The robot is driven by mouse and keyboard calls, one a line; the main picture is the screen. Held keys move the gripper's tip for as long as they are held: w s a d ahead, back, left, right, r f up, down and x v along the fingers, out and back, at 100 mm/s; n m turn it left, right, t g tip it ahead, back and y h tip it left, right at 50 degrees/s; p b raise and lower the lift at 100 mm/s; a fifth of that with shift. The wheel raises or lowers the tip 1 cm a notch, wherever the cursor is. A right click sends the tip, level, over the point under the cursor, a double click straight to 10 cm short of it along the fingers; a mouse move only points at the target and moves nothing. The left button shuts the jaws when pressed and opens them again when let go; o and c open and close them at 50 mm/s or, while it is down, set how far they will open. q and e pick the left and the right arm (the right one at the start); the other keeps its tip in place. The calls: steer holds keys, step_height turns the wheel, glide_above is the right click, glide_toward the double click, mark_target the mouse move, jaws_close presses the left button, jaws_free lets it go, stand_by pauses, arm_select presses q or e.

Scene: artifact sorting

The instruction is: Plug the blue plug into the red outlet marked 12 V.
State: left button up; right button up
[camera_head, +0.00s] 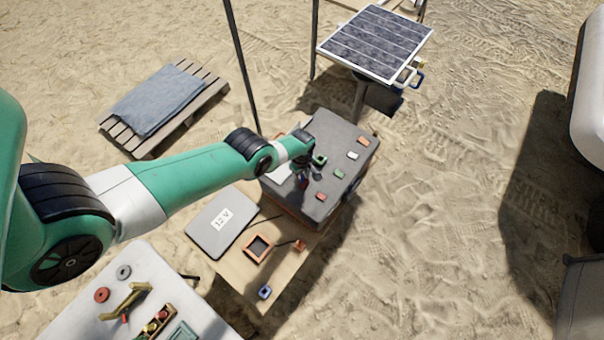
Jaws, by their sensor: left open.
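A small blue block-like piece (265,291), which may be the blue plug, lies near the front corner of the wooden table. An orange-red square frame with a dark middle (258,247) lies on the same table and may be the red outlet. A grey panel (207,236) beside it bears a white "12 V" label (222,218). My left gripper (310,178) is open over the dark grey case, well behind the blue piece. Small coloured blocks lie close to its fingers; I cannot tell if any touch. My right gripper is out of view.
The dark case (340,135) holds several small coloured blocks. A small orange-red piece (299,246) lies on the wooden table (238,283). A white table (70,310) with rings and tools stands front left. A solar panel (375,42) stands behind; thin poles rise behind the case.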

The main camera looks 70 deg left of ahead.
mark_target(302, 175)
arm_select(q)
step_height(302, 175, up, 12)
steer(key=p, duration=1.2)
steer(key=shift+r, duration=0.15)
steer(key=shift+w, duration=0.1)
